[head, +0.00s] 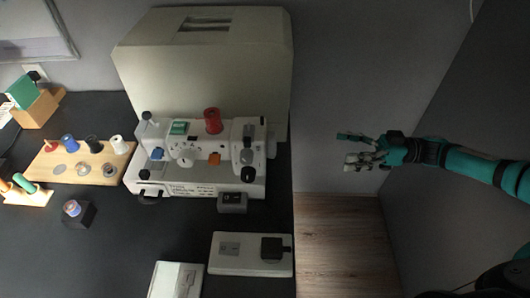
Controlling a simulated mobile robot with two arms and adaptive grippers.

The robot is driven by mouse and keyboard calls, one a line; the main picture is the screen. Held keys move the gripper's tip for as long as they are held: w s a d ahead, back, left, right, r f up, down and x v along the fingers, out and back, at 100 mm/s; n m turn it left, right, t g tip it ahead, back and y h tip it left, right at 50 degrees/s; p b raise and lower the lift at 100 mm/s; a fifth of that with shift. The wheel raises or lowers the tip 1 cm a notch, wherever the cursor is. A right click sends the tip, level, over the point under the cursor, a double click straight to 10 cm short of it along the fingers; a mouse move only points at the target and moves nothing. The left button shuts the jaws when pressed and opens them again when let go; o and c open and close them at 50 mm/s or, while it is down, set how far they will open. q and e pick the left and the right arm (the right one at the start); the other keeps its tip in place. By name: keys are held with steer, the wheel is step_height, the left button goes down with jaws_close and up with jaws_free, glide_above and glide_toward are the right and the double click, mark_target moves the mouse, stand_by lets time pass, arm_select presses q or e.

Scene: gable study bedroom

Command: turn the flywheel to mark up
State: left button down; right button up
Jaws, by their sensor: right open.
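A white sewing machine (205,180) stands on the dark table, with a red spool (212,121) on top. At its right end are a grey round knob (246,157) and a darker knob (247,174) below it. I cannot tell for sure which is the flywheel, and no mark on it can be made out. My right gripper (343,150) is open and empty, beyond the table's right edge. It is well to the right of the machine and apart from it, with its fingers pointing left. My left gripper is not in view.
A large cream cover (205,60) stands behind the machine. A small dark switch box (232,202) and a pedal plate (230,262) lie in front. A wooden spool rack (78,164) is at left. The space between my right gripper and the machine looks clear.

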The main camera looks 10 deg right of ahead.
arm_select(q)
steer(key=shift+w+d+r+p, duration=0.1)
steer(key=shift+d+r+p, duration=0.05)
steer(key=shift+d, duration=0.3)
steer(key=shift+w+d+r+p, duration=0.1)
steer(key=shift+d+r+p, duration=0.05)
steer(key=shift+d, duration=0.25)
arm_select(e)
glide_toward(272, 145)
steer(key=w+a+f, duration=0.2)
steer(key=w+a, duration=0.2)
steer(key=a, duration=0.3)
steer(key=shift+w+a+f, duration=0.2)
steer(key=shift+a+f, duration=0.1)
steer(key=shift+a, duration=0.05)
steer(key=c, duration=1.2)
steer(key=shift+o, duration=0.2)
